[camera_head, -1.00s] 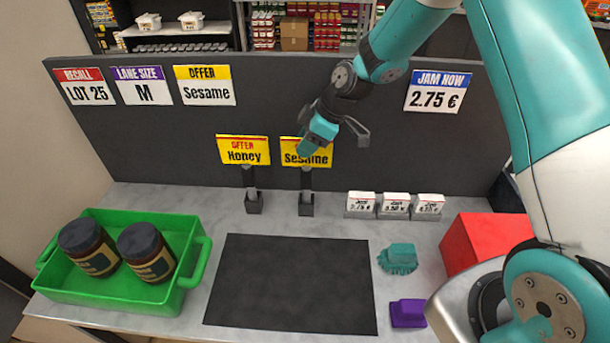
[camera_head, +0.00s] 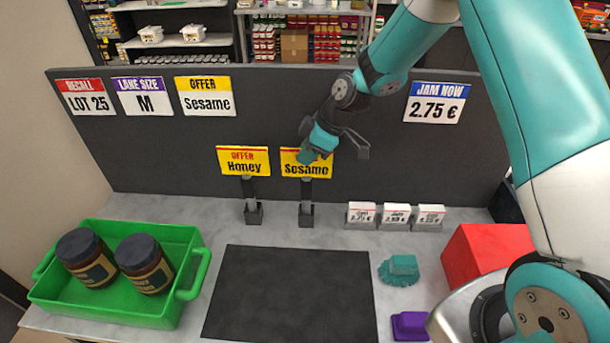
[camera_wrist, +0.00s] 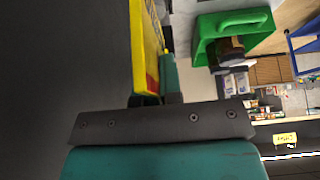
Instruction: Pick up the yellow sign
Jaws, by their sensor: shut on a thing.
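A yellow sign reading Sesame (camera_head: 291,168) stands upright on a dark stem in a small dark holder (camera_head: 306,217) on the counter. My gripper (camera_head: 310,154) is at its upper right part, shut on it, with a teal finger covering part of the face. In the wrist view the sign (camera_wrist: 147,45) shows nearly edge-on beside a teal finger (camera_wrist: 170,80). A second yellow sign reading Honey (camera_head: 243,161) stands on its own stem and holder just to the left, free of the gripper.
A dark panel (camera_head: 150,150) stands behind the signs. A green crate (camera_head: 110,305) with two jars is at left, a black mat (camera_head: 290,295) in the middle. Small price tags (camera_head: 396,215), a teal brush-like object (camera_head: 400,268) and a red box (camera_head: 480,252) are at right.

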